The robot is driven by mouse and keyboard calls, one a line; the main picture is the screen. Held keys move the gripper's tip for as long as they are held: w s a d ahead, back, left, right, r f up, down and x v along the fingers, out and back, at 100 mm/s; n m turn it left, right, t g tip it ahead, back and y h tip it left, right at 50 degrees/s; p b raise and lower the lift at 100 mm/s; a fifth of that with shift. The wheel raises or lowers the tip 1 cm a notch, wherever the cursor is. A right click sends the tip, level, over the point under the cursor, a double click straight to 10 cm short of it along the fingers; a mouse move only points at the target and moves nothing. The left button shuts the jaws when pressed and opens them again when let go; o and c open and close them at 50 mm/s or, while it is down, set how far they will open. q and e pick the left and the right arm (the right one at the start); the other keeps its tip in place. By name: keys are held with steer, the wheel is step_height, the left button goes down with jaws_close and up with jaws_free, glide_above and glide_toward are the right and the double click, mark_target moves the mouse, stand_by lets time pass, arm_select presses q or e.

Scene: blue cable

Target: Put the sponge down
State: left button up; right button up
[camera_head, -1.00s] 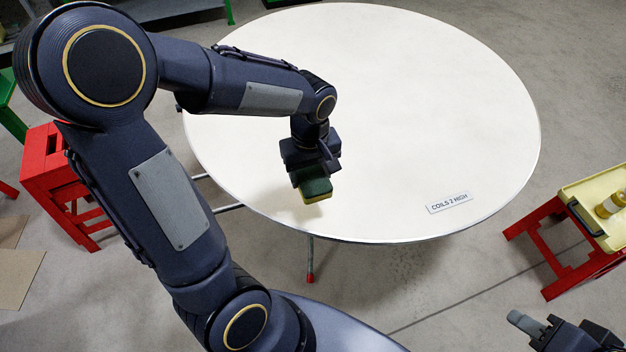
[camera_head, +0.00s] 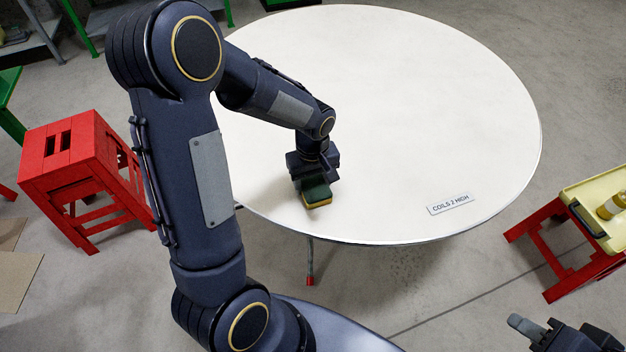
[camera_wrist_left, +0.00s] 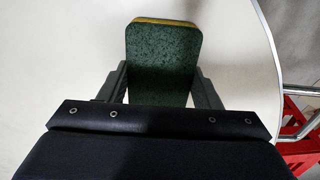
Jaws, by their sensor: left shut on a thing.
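The sponge (camera_head: 317,195) has a dark green top and a yellow underside. My left gripper (camera_head: 312,182) is shut on it, near the front edge of the round white table (camera_head: 420,100). In the left wrist view the sponge (camera_wrist_left: 162,60) sits between the two fingers, its green face toward the camera and a yellow edge at its far end. I cannot tell whether its underside touches the table. My right gripper (camera_head: 527,327) shows only in part at the bottom right, away from the table, and its opening is unclear.
A label reading "COILS 2 HIGH" (camera_head: 450,203) lies near the table's front right edge. A red stool (camera_head: 75,160) stands at the left. A yellow tray (camera_head: 590,198) with a bottle (camera_head: 611,207) sits on a red stand at the right. Most of the tabletop is clear.

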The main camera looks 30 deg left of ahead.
mark_target(313, 182)
arm_select(q)
steer(key=o, duration=0.9)
steer(key=shift+f, duration=0.1)
steer(key=shift+r+p, duration=0.35)
step_height(313, 182, up, 10)
steer(key=r+p, duration=0.1)
steer(key=s+d+r+m+t+h, duration=0.2)
steer(key=s+m, duration=0.2)
steer(key=s, duration=0.4)
steer(key=s+d+r+m+t+h, duration=0.1)
steer(key=s+d+r+m+t, duration=0.1)
steer(key=s, duration=0.7)
steer(key=shift+d+r+m+t+h, duration=0.25)
steer(key=shift+r+m+t+h, duration=0.15)
steer(key=shift+r+m+t, duration=0.6)
steer(key=shift+s+f, duration=0.1)
steer(key=shift+f, duration=0.15)
